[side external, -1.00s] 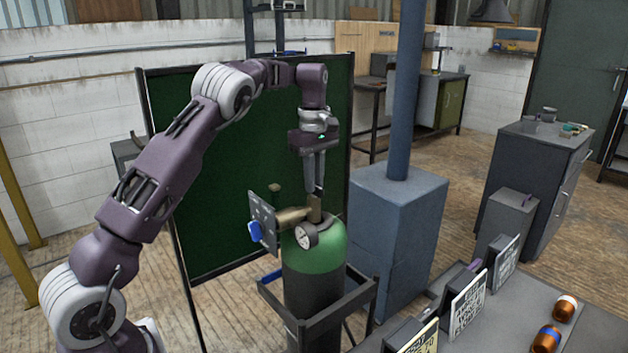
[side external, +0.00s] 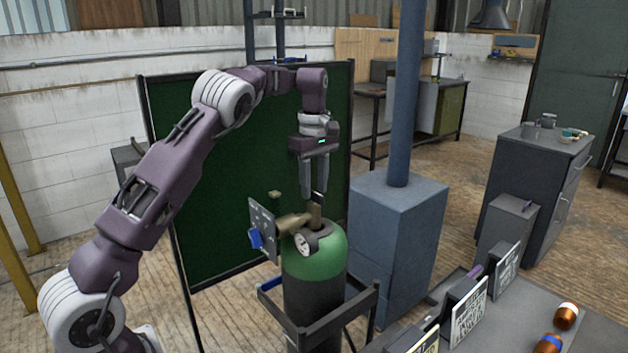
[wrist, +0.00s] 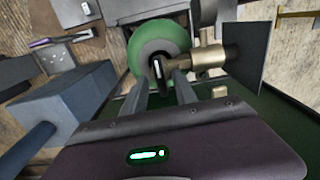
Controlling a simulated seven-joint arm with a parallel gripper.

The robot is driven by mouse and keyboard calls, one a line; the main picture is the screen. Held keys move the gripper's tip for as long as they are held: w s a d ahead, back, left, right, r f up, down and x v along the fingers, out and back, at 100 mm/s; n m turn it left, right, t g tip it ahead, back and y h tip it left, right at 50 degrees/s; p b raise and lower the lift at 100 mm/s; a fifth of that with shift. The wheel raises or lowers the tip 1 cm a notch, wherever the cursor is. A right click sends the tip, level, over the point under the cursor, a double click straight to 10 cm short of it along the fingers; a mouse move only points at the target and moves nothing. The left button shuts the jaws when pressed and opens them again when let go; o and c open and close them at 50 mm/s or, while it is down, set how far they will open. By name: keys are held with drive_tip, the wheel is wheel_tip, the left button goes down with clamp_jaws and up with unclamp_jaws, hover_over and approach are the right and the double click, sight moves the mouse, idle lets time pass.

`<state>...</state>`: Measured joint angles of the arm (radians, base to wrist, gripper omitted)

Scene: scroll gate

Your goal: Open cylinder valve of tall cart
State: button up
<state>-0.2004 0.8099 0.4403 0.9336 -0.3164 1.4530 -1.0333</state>
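The tall green-topped cylinder (side external: 328,262) stands upright in a dark cart frame (side external: 324,325). A brass valve and fitting (side external: 292,222) sit on its top, with a round gauge (side external: 302,244) beside them. The fitting runs left to a grey plate (side external: 262,228). My gripper (side external: 314,196) points down just over the valve top. In the wrist view, my gripper's fingers (wrist: 160,80) are apart, one on each side of a small dark valve part (wrist: 158,70), with a gap between them. Contact with the valve cannot be made out.
A dark green screen (side external: 230,220) stands behind the cylinder. A blue box with a post (side external: 396,235) stands close on its right. A grey table (side external: 515,318) with signs and orange bottles (side external: 566,316) is at front right.

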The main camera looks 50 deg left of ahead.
wheel_tip(320, 180, up, 5)
drive_tip(key=shift+a, duration=0.1)
drive_tip(key=shift+r, duration=0.8)
drive_tip(key=shift+r, duration=0.1)
drive_tip(key=s+d+r+m+t+h, duration=0.1)
drive_tip(key=s+d+r+m+t, duration=0.1)
drive_tip(key=s+d+r+m, duration=0.45)
drive_tip(key=s+d+r+m+t, duration=0.15)
drive_tip(key=s+d+r, duration=0.35)
drive_tip(key=s, duration=0.5)
drive_tip(key=s+d+f+m, duration=0.2)
drive_tip(key=s+f+m, duration=0.1)
drive_tip(key=s, duration=0.3)
drive_tip(key=s+d+f+m+t, duration=0.1)
drive_tip(key=s+d+f+m, duration=0.2)
drive_tip(key=s+f, duration=0.2)
drive_tip(key=s+d+f+m+t+y, duration=0.1)
drive_tip(key=s+d+f+m, duration=0.1)
drive_tip(key=s+f+m, duration=0.2)
drive_tip(key=s, duration=0.3)
drive_tip(key=shift+d, duration=0.4)
